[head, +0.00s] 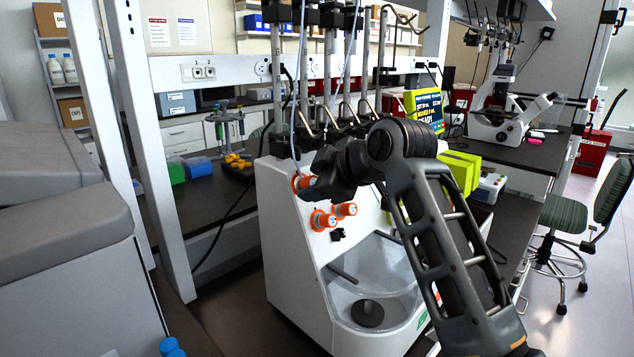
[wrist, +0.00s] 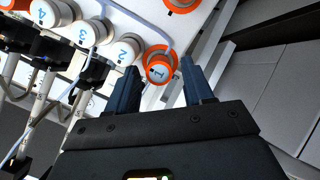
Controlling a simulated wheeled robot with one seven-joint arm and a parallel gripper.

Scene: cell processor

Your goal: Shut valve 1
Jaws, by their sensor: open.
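Valve 1 (wrist: 161,72) is a round knob with an orange rim and a blue "1" on its face, in the wrist view. My gripper (wrist: 159,66) is open, with one dark finger on each side of valve 1. Whether either finger touches it cannot be told. In the head view my gripper (head: 328,176) is at the upper front of the white machine (head: 283,232). An orange-rimmed knob (head: 303,183) shows just behind it, partly hidden.
White knobs marked 2 (wrist: 122,50), 3 (wrist: 89,33) and 4 (wrist: 46,12) sit in a row beside valve 1. A thin tube (wrist: 140,22) passes close to valve 1. Two more orange knobs (head: 322,220) (head: 345,209) are lower on the machine, above a clear basin (head: 385,262).

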